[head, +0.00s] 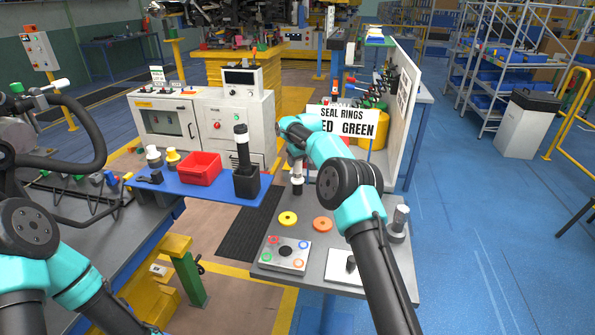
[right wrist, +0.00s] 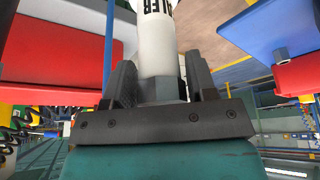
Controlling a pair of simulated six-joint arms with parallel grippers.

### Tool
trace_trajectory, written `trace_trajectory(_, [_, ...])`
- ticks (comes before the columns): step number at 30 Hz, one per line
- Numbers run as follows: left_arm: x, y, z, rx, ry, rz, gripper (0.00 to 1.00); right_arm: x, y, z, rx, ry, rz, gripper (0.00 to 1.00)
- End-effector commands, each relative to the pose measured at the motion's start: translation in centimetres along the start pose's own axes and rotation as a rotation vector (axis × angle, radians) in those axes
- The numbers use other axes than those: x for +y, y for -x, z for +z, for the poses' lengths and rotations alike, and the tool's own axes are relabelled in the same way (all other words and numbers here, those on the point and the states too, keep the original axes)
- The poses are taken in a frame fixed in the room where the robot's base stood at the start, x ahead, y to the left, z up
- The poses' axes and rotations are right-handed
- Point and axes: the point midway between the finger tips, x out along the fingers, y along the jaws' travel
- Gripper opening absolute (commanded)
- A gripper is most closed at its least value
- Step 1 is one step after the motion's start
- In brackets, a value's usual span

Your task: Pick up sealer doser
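The sealer doser (head: 297,178) is a white cylinder with dark bands below my right gripper (head: 296,150), over the grey bench. In the right wrist view the white doser (right wrist: 157,40), with part of its lettering showing, stands between the two fingers of my right gripper (right wrist: 160,88). The fingers sit close against both sides of its grey collar, shut on it. The head view does not show clearly whether its lower end touches the bench. My left arm shows at the lower left, but its gripper is out of view.
The grey bench (head: 265,240) holds yellow and orange rings and a button box (head: 284,255). A blue shelf (head: 215,187) carries a red bin (head: 200,168) and a black holder (head: 246,182) with a bottle. A seal rings sign (head: 345,121) stands behind my right arm.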

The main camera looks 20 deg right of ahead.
Motion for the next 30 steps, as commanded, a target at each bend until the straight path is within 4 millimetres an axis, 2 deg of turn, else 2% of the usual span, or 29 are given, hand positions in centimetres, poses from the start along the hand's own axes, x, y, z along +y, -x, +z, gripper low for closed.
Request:
trace_trajectory(1, [0.0, 0.0, 0.0, 0.000, 0.000, 0.000, 0.43, 0.0, 0.0, 0.0, 0.000, 0.000, 0.000, 0.47])
trace_trajectory(8, [0.0, 0.0, 0.0, 0.000, 0.000, 0.000, 0.43, 0.0, 0.0, 0.0, 0.000, 0.000, 0.000, 0.25])
trace_trajectory(19, [0.0, 0.0, 0.0, 0.000, 0.000, 0.000, 0.43, 0.0, 0.6, -0.3, 0.002, 0.000, 0.001, 0.25])
trace_trajectory(30, [0.0, 0.0, 0.0, 0.000, 0.000, 0.000, 0.43, 0.0, 4.2, -1.8, 0.003, 0.000, 0.001, 0.25])
